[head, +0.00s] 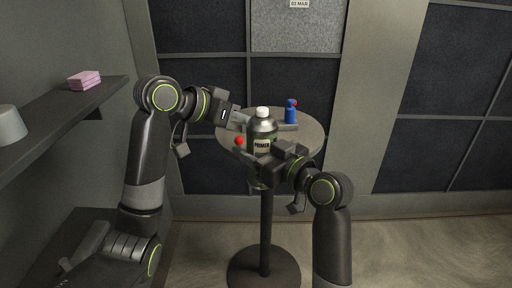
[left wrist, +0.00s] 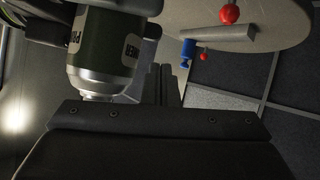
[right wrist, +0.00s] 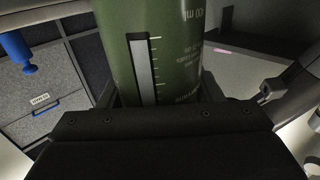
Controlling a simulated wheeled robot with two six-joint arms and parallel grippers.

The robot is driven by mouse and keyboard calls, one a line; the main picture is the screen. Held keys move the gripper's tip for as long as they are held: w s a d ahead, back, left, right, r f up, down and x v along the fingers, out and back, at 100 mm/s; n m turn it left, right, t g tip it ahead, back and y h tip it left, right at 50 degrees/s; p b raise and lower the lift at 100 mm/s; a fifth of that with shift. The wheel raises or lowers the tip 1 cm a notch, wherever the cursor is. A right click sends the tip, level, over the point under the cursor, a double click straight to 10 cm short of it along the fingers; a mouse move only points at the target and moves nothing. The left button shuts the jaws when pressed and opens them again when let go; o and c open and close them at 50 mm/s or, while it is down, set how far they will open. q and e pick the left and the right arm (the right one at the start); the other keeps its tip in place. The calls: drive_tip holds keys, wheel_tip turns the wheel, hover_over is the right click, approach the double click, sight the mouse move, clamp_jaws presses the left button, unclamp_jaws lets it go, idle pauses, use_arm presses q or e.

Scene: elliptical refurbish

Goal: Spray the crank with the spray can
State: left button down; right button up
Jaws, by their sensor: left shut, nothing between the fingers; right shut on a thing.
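The spray can (head: 262,130) is dark green with a silver shoulder, a white cap and a PRIMER label. It stands upright in my right gripper (head: 270,157), which is shut on its body. The can fills the middle of the right wrist view (right wrist: 158,60) and also shows in the left wrist view (left wrist: 105,50). My left gripper (head: 243,120) is shut and empty, just left of the can's top. The crank, a grey bar (head: 287,127) with a blue handle (head: 291,114) and red balls (head: 239,140), is at the round table, partly hidden behind the can.
The round table (head: 312,140) stands on one post with a round base (head: 264,272). A shelf (head: 60,120) on the left holds pink pads (head: 84,80) and a grey cup-like object (head: 10,125). Dark panels (head: 440,150) stand behind. Floor right of the table is clear.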

sight(258, 110)
use_arm(q)
drive_tip(key=s+d+r+m, duration=0.1)
drive_tip(key=r, duration=0.2)
drive_tip(key=s+d+r+m, duration=0.1)
drive_tip(key=r, duration=0.2)
drive_tip(key=s+d+r+m+h, duration=0.1)
drive_tip(key=s+r, duration=0.1)
drive_tip(key=r, duration=0.2)
drive_tip(key=shift+d+g, duration=0.1)
drive_tip(key=shift+g, duration=0.2)
drive_tip(key=shift+s+d+r, duration=0.15)
drive_tip(key=shift+s+r, duration=0.2)
drive_tip(key=shift+f, duration=1.4)
drive_tip(key=shift+f, duration=0.15)
drive_tip(key=shift+f, duration=0.9)
drive_tip(key=shift+r, duration=2.55)
